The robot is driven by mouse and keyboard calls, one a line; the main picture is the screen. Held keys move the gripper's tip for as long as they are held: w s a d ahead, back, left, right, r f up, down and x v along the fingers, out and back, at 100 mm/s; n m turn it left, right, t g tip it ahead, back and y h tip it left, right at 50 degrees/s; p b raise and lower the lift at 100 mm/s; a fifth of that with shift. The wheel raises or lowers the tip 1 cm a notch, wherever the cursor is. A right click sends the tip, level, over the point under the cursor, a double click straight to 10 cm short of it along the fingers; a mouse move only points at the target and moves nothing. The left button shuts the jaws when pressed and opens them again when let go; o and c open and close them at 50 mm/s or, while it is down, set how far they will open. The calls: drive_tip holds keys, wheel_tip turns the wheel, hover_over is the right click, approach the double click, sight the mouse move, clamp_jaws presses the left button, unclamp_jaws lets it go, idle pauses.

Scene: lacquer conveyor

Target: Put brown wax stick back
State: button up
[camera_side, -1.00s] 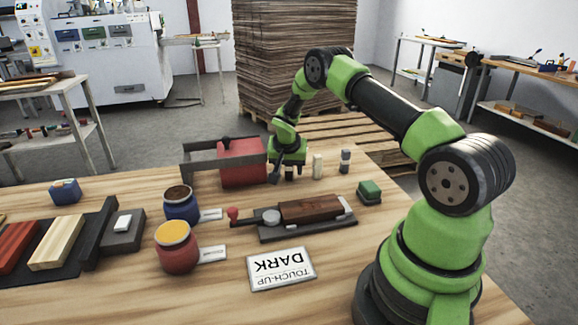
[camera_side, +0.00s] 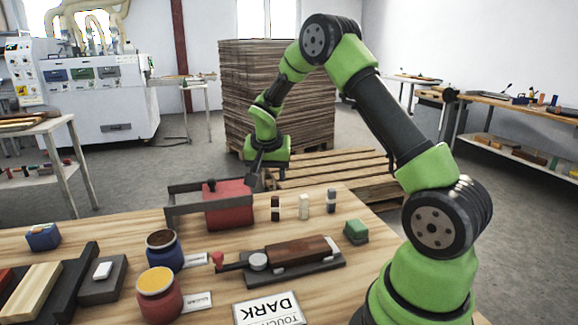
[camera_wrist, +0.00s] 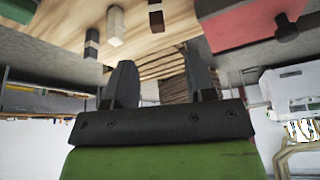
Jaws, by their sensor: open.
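The brown wax stick (camera_side: 275,208) stands upright on the wooden table, left of a cream stick (camera_side: 304,206) and a dark grey stick (camera_side: 331,201). It has a pale band.
A red block (camera_side: 228,205) with a grey bar frame (camera_side: 183,208) stands left of the sticks. In front are a tool on a dark tray (camera_side: 325,265), a green block (camera_side: 356,231), a blue jar (camera_side: 163,252), a red jar (camera_side: 158,296) and a "DARK" card (camera_side: 270,313).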

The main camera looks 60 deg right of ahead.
drive_tip(key=s+a+r+n+t+y, duration=0.2)
drive_tip(key=s+a+r+n, duration=0.1)
drive_tip(key=s+a+r, duration=0.4)
drive_tip(key=s+a+r+n+t+y, duration=0.15)
drive_tip(key=s+a+r, duration=0.25)
drive_tip(key=a+r, duration=0.5)
drive_tip(key=s+a+n+t+y, duration=0.1)
drive_tip(key=s+a+n, duration=0.3)
drive_tip(key=s, duration=0.5)
drive_tip(key=a+y, duration=0.1)
drive_tip(key=a, duration=0.1)
drive_tip(key=shift+s+a+r+n+t+y, duration=0.15)
drive_tip(key=shift+s+a+n+t+y, duration=0.15)
drive_tip(key=shift+a+n+t+y, duration=0.05)
